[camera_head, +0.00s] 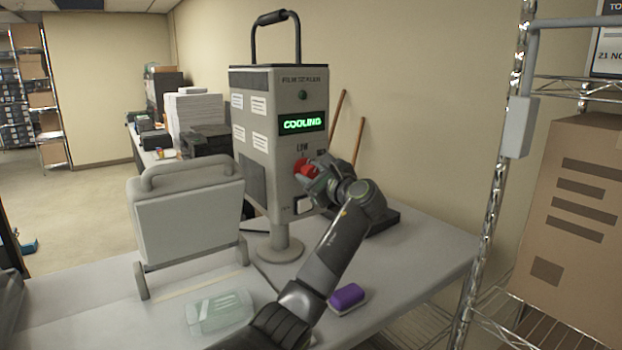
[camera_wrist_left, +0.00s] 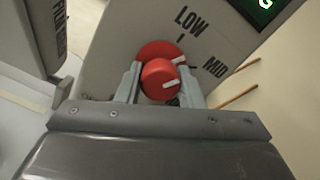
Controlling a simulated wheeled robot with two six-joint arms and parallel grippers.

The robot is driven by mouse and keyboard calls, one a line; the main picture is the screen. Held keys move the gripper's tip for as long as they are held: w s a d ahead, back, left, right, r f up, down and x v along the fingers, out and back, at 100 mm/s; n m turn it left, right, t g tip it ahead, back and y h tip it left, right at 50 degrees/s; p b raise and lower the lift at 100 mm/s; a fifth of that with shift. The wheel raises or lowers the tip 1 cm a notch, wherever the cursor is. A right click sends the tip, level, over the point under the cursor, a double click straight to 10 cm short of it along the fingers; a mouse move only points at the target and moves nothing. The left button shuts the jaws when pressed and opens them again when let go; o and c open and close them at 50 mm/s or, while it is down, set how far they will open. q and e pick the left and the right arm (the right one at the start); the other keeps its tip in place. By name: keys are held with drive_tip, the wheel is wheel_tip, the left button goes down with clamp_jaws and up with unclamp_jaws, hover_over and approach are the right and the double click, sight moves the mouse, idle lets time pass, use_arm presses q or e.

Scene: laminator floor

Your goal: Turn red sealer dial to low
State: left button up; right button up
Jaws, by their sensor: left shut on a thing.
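The grey sealer (camera_head: 262,120) stands on a round foot on the table, its green display (camera_head: 303,123) reading "COOLING". Its red dial (camera_head: 304,168) is on the front face below the word LOW. In the left wrist view the red dial (camera_wrist_left: 160,78) sits between the fingers, its white marks pointing toward the MID side, with LOW printed above. My left gripper (camera_head: 318,174) is shut on the dial; its fingers (camera_wrist_left: 160,84) are on both sides of the knob. The gripper hides part of the dial and lettering in the head view. My right gripper is not seen.
A grey press-like machine (camera_head: 188,215) stands left of the sealer. A clear container (camera_head: 219,312) and a purple block (camera_head: 347,297) lie on the table near my arm. A wire rack with a cardboard box (camera_head: 580,225) stands at the right.

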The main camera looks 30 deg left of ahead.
use_arm(q)
drive_tip(key=n+b, duration=0.2)
drive_tip(key=n, duration=0.3)
drive_tip(key=shift+b, duration=0.4)
drive_tip(key=shift+n, duration=0.5)
drive_tip(key=shift+r, duration=0.1)
drive_tip(key=o, duration=1)
drive_tip(key=shift+d+b, duration=0.1)
drive_tip(key=shift+b, duration=0.2)
